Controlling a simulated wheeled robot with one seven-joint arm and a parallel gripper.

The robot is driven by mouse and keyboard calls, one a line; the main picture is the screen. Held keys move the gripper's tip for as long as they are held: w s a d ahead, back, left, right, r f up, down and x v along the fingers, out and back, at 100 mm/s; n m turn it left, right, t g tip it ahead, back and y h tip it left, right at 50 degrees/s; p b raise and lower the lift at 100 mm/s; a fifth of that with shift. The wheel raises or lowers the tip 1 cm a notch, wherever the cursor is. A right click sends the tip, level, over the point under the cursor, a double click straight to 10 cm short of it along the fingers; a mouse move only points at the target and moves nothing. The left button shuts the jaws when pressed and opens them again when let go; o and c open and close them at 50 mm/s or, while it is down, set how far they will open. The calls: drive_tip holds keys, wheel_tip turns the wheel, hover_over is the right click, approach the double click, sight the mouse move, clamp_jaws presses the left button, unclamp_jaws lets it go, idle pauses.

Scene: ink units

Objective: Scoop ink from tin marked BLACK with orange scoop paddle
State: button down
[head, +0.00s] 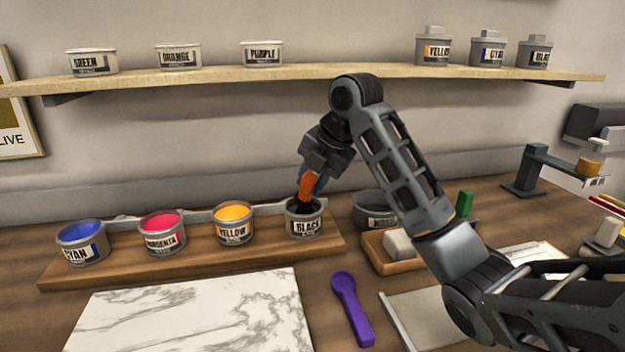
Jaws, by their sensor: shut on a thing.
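The tin marked BLACK (306,228) stands at the right end of a wooden board, open at the top with dark ink inside. My gripper (311,172) is above this tin, pointing down, and is shut on the orange scoop paddle (306,187). The paddle's lower end reaches down into the tin's mouth. How deep it sits in the ink is hidden by the rim.
Open tins of cyan (82,245), magenta (162,234) and yellow (233,224) share the wooden board (200,261). A marble slab (190,318) and purple spoon (351,308) lie in front. A grey bowl (374,210) and a tray with a pale block (399,244) stand right.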

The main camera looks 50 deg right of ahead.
drive_tip(key=shift+r+p, duration=2.65)
drive_tip(key=shift+r, duration=0.9)
